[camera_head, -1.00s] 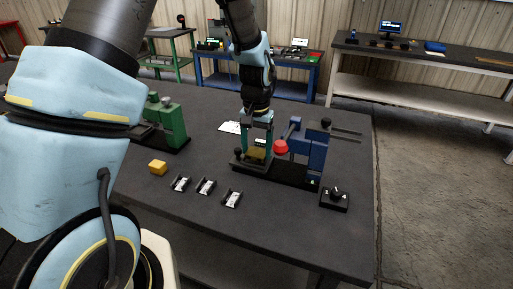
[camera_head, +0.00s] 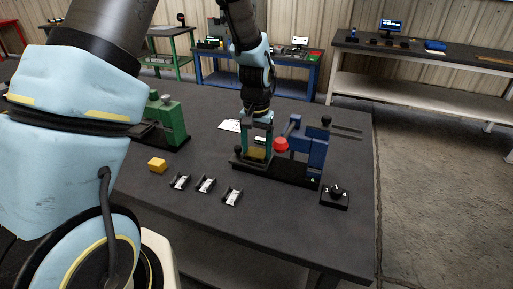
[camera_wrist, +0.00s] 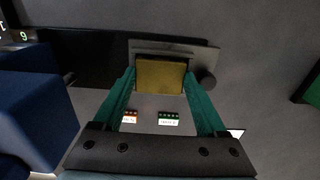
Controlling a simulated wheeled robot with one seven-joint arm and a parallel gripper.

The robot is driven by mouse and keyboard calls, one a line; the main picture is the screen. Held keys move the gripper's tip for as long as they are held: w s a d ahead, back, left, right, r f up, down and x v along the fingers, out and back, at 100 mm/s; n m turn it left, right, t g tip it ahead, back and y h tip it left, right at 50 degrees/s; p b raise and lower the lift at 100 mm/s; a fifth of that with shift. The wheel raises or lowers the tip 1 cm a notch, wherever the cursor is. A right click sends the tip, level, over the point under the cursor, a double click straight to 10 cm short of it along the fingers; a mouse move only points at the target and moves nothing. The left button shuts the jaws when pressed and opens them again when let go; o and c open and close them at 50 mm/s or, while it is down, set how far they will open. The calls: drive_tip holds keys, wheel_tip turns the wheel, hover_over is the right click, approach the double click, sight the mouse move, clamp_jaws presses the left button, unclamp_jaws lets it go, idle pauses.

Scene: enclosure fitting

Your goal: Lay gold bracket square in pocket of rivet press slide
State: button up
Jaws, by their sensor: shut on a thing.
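The gold bracket (camera_wrist: 160,76) shows in the wrist view between the two teal fingertips of my gripper (camera_wrist: 160,82). My gripper is shut on it, one finger at each side. In the head view my gripper (camera_head: 257,150) points down over the left part of the blue press, and the bracket (camera_head: 257,154) sits low between the fingers. The grey slide (camera_wrist: 205,54) lies just under or behind the bracket. I cannot tell whether the bracket touches the pocket floor, as the bracket and fingers hide it.
The blue press (camera_head: 308,150) with a red knob (camera_head: 280,145) stands just right of my gripper. A green press (camera_head: 170,122) stands left.

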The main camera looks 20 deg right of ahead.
sight(257, 152)
drive_tip(key=shift+r+p, duration=0.35)
drive_tip(key=shift+r, duration=0.15)
drive_tip(key=shift+w, duration=0.1)
idle(1.4)
drive_tip(key=shift+f, duration=0.55)
drive_tip(key=shift+r, duration=0.15)
drive_tip(key=shift+r, duration=0.4)
drive_tip(key=o, duration=1.6)
drive_tip(key=shift+c, duration=0.2)
wheel_tip(257, 152, up, 11)
drive_tip(key=b, duration=0.2)
